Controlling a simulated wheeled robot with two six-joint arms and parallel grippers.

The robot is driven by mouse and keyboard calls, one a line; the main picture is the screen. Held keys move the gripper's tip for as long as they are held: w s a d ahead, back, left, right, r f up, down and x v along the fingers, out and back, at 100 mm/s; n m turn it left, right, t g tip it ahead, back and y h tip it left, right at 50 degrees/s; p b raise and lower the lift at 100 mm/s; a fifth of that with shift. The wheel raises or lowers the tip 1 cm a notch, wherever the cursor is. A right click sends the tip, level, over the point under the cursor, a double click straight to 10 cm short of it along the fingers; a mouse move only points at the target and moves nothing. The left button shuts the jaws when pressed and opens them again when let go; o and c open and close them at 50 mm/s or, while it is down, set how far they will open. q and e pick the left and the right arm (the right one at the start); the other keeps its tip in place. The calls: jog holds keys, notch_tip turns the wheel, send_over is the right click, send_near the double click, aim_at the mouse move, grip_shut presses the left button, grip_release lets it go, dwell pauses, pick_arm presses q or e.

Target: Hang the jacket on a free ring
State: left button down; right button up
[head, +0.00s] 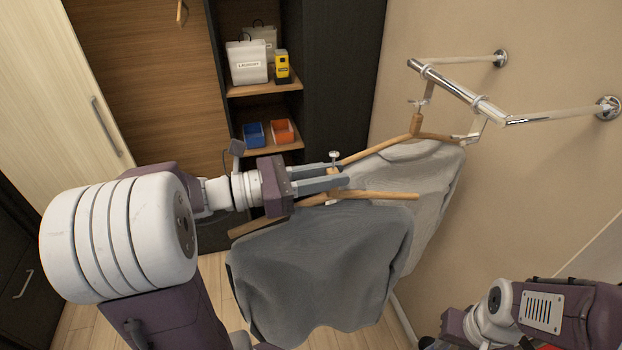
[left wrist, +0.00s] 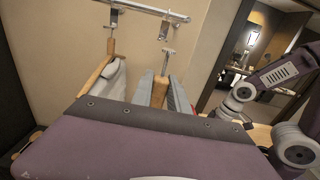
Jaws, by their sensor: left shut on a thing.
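My left gripper (head: 338,176) is shut on a wooden hanger (head: 385,195), near its neck. The dark grey jacket (head: 315,265) hangs from this hanger. The hanger's metal stem points up; it also shows in the left wrist view (left wrist: 168,62), below and apart from an empty ring (left wrist: 165,29). In the head view the empty ring (head: 479,112) hangs at the near part of the chrome rail (head: 447,83). The other ring (head: 428,88) carries a second wooden hanger (head: 416,125) with a light grey garment (head: 432,180). My right gripper is out of view.
The light grey garment hangs close beside the held jacket, partly behind it. Rail arms (head: 560,116) join the beige wall. A shelf (head: 265,88) behind holds white containers, a yellow box (head: 282,67) and blue and orange bins. My right arm (head: 510,310) is at the lower right.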

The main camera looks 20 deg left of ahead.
pick_arm(q)
jog(key=b+x, duration=0.1)
jog(key=x, duration=2.2)
jog(key=shift+w+d, duration=0.15)
jog(key=shift+d+b, duration=0.15)
jog(key=shift+b, duration=0.25)
jog(key=shift+x, duration=1.3)
jog(key=shift+w+r+b, duration=0.1)
jog(key=shift+b, duration=0.25)
dwell(0.4)
jog(key=shift+x, duration=1.15)
dwell(0.4)
jog(key=shift+b, duration=0.35)
dwell(0.4)
jog(key=shift+f+b, duration=0.4)
jog(key=shift+b, duration=0.1)
